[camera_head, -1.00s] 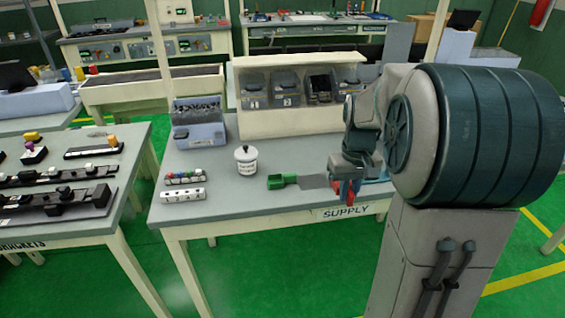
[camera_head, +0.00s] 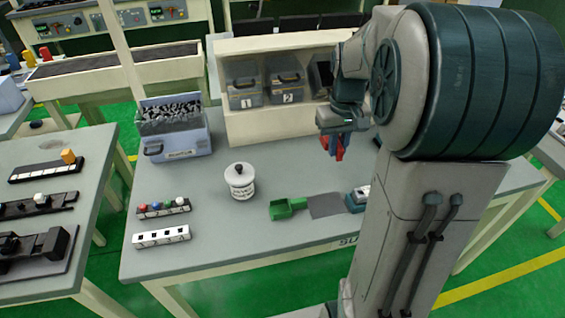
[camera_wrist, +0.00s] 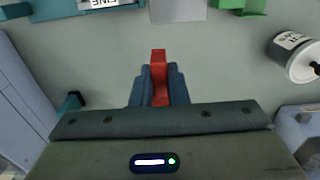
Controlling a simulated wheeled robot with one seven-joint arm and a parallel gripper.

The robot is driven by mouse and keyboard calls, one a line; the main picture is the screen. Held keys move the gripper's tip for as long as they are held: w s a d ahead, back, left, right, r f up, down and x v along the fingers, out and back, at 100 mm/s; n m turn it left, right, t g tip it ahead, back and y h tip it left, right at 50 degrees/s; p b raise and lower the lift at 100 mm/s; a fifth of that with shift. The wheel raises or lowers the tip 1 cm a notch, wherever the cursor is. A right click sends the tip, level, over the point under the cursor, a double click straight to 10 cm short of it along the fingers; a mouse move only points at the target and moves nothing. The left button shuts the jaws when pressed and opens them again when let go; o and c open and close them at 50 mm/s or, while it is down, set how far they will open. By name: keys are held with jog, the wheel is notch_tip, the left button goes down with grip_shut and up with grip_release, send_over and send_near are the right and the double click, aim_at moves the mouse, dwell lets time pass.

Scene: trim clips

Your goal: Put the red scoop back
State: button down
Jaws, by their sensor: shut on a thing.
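My gripper (camera_head: 336,147) is shut on the red scoop, above the back part of the supply table. The red scoop (camera_wrist: 158,72) shows between the two blue-grey fingers in the wrist view, its red end pointing away from the palm. In the head view, small red parts (camera_head: 340,149) show below the fingers; most of the scoop is hidden. A green scoop (camera_head: 288,208) lies on the table, beside a flat grey patch (camera_head: 326,205). A blue holder (camera_head: 355,200) is right of the patch, partly hidden by my arm; its label shows in the wrist view (camera_wrist: 96,5).
A white lidded jar (camera_head: 240,181) stands left of the green scoop. A blue box of dark parts (camera_head: 178,146) and a cream rack (camera_head: 240,122) with numbered bins stand at the back. Two small strips (camera_head: 161,237) lie at left. The table centre is clear.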

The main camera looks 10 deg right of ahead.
jog(key=p, duration=0.1)
send_over(288, 182)
notch_tip(288, 182, down, 7)
jog(key=shift+s+r, duration=0.1)
jog(key=shift+s, duration=0.05)
jog(key=shift+f+p, duration=0.3)
jog(key=shift+f, duration=1.7)
jog(key=shift+f, duration=0.15)
jog(key=c, duration=1.8)
grip_release()
jog(key=shift+f, duration=0.1)
jog(key=o, duration=0.4)
